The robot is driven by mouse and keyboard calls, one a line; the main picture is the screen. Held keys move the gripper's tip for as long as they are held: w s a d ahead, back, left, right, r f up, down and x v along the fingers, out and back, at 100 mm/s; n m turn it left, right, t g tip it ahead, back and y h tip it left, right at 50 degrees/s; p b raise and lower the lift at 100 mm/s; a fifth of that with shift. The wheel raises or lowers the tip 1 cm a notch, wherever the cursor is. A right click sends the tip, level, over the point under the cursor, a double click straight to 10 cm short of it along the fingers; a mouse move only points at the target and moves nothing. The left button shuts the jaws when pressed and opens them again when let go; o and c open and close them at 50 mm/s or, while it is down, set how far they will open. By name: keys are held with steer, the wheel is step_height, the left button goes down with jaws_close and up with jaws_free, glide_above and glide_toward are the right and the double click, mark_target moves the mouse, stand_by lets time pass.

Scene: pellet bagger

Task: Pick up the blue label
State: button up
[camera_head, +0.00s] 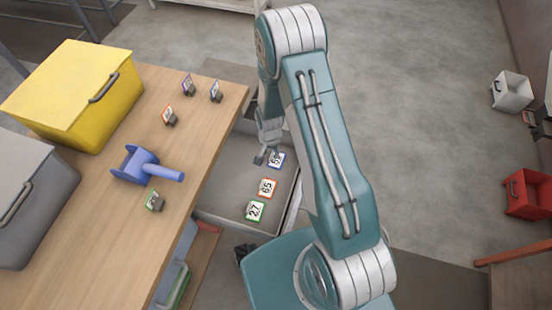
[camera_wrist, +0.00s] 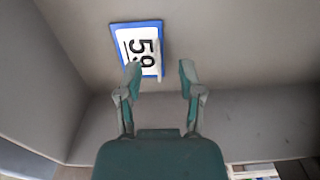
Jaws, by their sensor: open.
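A blue-bordered label marked 59 (camera_head: 279,161) lies in an open grey drawer (camera_head: 223,172) beside the table. In the wrist view the blue label (camera_wrist: 124,37) lies near the drawer's corner, tilted in the picture. My gripper (camera_head: 267,157) is low over the drawer, just left of the label in the head view. In the wrist view my gripper (camera_wrist: 160,70) has its two fingers apart, with nothing held. The left fingertip overlaps the label's lower edge in the picture; I cannot tell whether it touches.
An orange-bordered label (camera_head: 267,188) and a green-bordered label (camera_head: 255,211) lie nearer in the drawer. The wooden table (camera_head: 205,130) holds a blue scoop (camera_head: 140,165), several small label stands, a yellow bin (camera_head: 70,90) and a grey bin (camera_head: 35,195). The drawer walls are close around my gripper.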

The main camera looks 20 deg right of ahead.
step_height(320, 180, down, 3)
steer(key=shift+r, duration=0.2)
jaws_close()
steer(key=shift+s, duration=0.1)
step_height(320, 180, up, 17)
steer(key=w+r+n, duration=0.1)
steer(key=w+n, duration=0.5)
steer(key=n, duration=0.1)
steer(key=shift+w, duration=0.15)
stand_by(0.8)
